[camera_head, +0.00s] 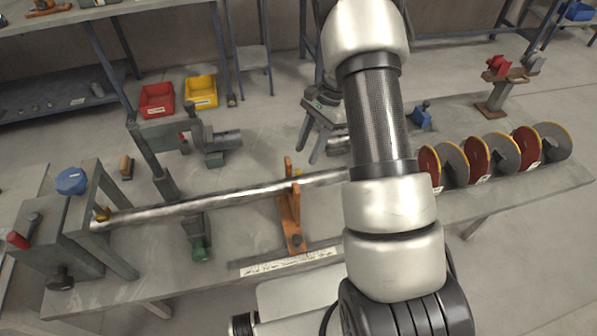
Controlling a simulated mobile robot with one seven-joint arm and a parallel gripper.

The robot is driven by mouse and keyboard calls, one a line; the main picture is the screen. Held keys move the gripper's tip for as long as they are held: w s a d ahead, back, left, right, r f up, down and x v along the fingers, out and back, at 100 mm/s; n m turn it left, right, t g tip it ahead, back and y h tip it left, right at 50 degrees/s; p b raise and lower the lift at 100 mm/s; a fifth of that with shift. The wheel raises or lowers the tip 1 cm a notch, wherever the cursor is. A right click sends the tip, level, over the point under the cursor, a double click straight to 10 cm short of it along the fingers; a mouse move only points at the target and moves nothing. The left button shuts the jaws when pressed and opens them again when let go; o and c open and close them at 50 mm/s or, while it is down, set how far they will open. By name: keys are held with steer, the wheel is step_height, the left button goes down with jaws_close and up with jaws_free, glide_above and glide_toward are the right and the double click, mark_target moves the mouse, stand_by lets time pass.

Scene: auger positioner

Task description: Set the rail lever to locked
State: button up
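Several handles show and no label tells which is the rail lever. A red-tipped handle (18,240) stands on the grey end block at the far left. A small red-tipped piece (183,138) is at the grey upright bracket. My arm covers the right middle of the view. A dark grey piece with two prongs (312,140) beside it may be my gripper. It is partly hidden, and its grip state is unclear.
Red-and-grey auger discs (478,157) line the bench's right side. A printed scale strip (290,262) lies on the front of the bench. A red bin (157,99) and a yellow bin (201,91) are behind. A blue round piece (71,181) sits at the left.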

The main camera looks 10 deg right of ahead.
mark_target(299, 170)
steer(key=x, duration=0.9)
jaws_close()
